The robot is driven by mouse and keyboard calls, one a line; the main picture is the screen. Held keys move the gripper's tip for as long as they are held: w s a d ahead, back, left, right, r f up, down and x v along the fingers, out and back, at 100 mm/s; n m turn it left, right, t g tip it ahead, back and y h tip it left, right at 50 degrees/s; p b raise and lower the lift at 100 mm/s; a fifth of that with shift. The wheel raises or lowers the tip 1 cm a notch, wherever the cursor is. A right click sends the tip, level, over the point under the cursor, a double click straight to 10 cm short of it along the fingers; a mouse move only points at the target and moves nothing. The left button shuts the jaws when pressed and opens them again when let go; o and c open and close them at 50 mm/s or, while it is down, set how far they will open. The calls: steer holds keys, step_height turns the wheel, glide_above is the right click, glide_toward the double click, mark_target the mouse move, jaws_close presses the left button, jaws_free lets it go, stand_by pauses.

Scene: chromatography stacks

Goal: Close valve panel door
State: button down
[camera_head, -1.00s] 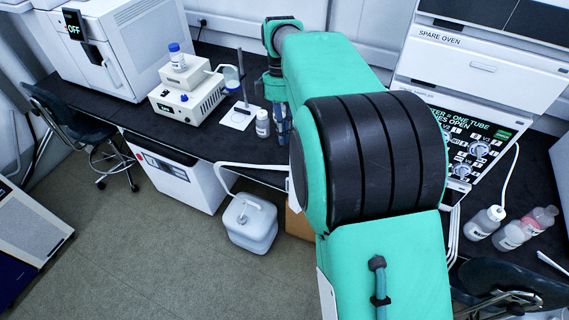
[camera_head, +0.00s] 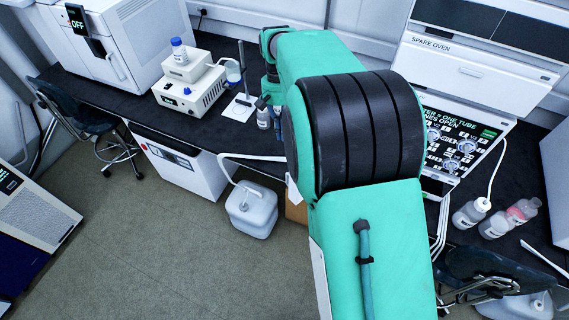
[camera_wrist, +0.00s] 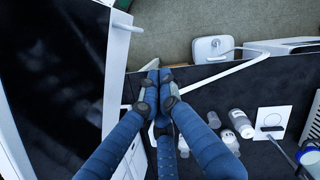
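The valve panel (camera_head: 462,140), black with white lettering and round clear knobs, is on the front of the spare oven stack at the right of the head view. My arm covers its left part. No door is clearly visible there. In the wrist view, a large dark panel with a white frame (camera_wrist: 117,75) and a small white handle (camera_wrist: 126,27) stands at the left; I cannot tell whether it is the valve panel door. My gripper (camera_wrist: 157,78) has its blue fingers drawn together just right of this frame, with nothing visible between the tips. Contact with the frame is unclear.
A white tube (camera_wrist: 215,77) crosses the dark bench beyond the fingers. Small bottles (camera_wrist: 238,121) and a stand with a white base (camera_wrist: 272,121) are on the bench to the right. A white jug (camera_head: 252,208) is on the floor. More bottles (camera_head: 470,214) stand below the valve panel.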

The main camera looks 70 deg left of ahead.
steer(key=shift+f, duration=0.1)
steer(key=s+d+f, duration=0.1)
steer(key=d+f, duration=0.5)
steer(key=f, duration=0.3)
steer(key=shift+s+d+f, duration=0.15)
steer(key=shift+s+f, duration=0.05)
steer(key=shift+f, duration=0.1)
stand_by(0.5)
steer(key=shift+d, duration=0.15)
